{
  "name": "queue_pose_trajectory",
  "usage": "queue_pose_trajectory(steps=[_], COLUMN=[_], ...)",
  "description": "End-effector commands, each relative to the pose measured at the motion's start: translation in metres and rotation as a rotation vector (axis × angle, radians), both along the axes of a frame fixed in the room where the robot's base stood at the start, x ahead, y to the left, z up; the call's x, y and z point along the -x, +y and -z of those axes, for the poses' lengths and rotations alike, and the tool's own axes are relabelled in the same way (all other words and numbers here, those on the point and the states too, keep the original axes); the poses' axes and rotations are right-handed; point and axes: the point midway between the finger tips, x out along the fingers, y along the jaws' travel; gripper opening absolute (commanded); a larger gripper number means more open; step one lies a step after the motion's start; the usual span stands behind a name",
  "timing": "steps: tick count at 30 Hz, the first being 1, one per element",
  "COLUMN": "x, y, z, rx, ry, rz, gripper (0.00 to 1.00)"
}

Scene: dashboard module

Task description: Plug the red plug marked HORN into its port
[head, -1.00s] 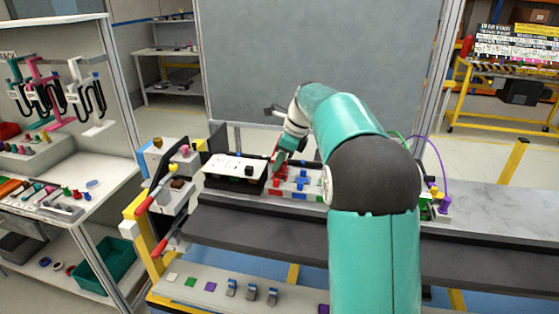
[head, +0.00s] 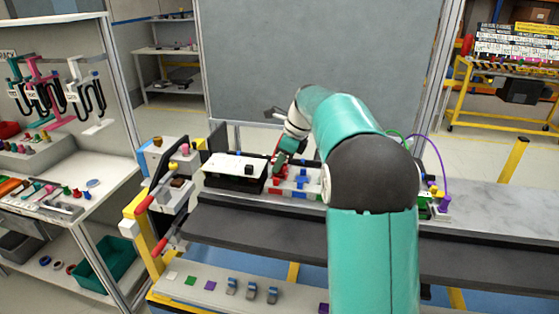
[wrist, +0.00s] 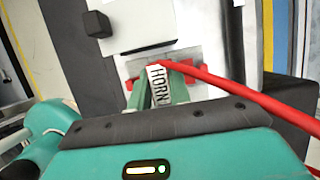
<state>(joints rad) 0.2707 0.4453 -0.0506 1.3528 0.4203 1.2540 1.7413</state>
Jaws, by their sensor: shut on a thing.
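My gripper (wrist: 157,92) is shut on the red plug, whose white HORN label (wrist: 158,86) shows between the two green fingers in the wrist view. The plug's red cable (wrist: 245,92) runs off to the right. Red parts (wrist: 191,80) show on both sides of the fingers, on a grey surface just beyond; the port opening is hidden. I cannot tell whether the plug is in the port or just above it. In the head view my gripper (head: 282,150) points down at the left end of the module (head: 313,192), largely hiding the plug.
A black box with a white top (head: 235,165) stands just left of the module. Blue connectors (head: 302,176) stand close on the right of my gripper. A purple cable (head: 443,165) loops at the right of the bench. The dark front strip of the bench (head: 250,228) is clear.

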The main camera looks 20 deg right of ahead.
Motion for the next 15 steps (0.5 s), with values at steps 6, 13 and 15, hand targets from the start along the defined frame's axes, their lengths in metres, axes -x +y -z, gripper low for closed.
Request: queue_pose_trajectory(steps=[6, 13, 15], x=[0.0001, 0.0003, 0.0002], y=[0.0001, 0.0002, 0.0002], z=[0.0053, 0.0095, 0.0094], rx=[-0.001, -0.001, -0.001], ry=[0.001, 0.001, 0.001], rz=[0.0, 0.0, 0.0], gripper=[0.0, 0.25, 0.39])
